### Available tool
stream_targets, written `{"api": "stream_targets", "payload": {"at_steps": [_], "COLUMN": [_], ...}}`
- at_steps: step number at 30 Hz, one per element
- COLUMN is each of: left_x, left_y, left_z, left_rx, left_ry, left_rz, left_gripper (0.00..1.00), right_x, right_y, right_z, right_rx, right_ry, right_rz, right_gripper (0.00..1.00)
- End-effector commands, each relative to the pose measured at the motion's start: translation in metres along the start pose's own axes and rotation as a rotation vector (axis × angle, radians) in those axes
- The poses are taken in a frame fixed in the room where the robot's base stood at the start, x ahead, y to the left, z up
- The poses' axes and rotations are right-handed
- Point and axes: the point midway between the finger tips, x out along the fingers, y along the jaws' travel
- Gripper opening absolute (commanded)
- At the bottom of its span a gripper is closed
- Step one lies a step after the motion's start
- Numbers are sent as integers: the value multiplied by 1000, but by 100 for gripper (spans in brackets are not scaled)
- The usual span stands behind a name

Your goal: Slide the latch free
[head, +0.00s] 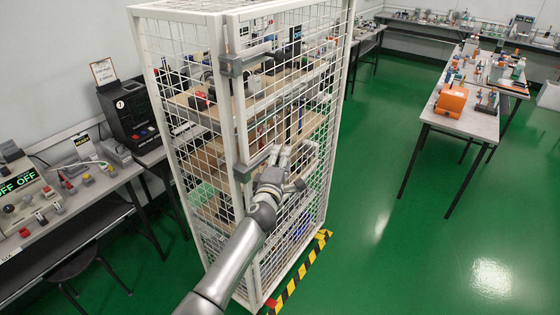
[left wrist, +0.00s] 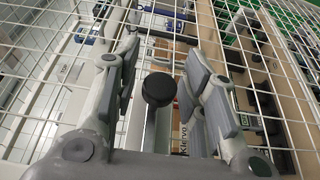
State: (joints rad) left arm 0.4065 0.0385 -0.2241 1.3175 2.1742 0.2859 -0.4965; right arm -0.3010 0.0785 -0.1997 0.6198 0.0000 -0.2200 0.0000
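A tall white wire-mesh cage (head: 231,110) stands in the head view. Two grey latch fittings sit on its front left post: an upper latch (head: 240,63) and a lower latch (head: 250,166), each with a bar reaching right. My left gripper (head: 287,160) is at the mesh door by the free end of the lower bar. In the left wrist view, my left gripper (left wrist: 165,85) has its fingers spread. A black round knob (left wrist: 158,89) on a pale bar lies between them, with gaps visible on both sides. My right gripper is not in view.
Shelves with boxes and devices stand inside the cage behind the mesh. A bench (head: 100,180) with testers is at the left. A table (head: 463,120) with an orange device (head: 451,101) is at the right. Green floor (head: 400,240) is clear right of the striped tape (head: 299,273).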

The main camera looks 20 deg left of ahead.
Motion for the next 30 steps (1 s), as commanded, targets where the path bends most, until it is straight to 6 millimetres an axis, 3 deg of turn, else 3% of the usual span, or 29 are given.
{"api": "stream_targets", "payload": {"at_steps": [14, 30], "left_x": [-9, -99], "left_y": [-1, -2], "left_z": [-1, 0], "left_rx": [2, 1], "left_ry": [1, -1], "left_rz": [0, -3], "left_gripper": [45, 45], "right_x": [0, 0], "right_y": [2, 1], "right_z": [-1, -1], "right_rx": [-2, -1], "right_ry": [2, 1], "right_rz": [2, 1], "right_gripper": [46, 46]}}
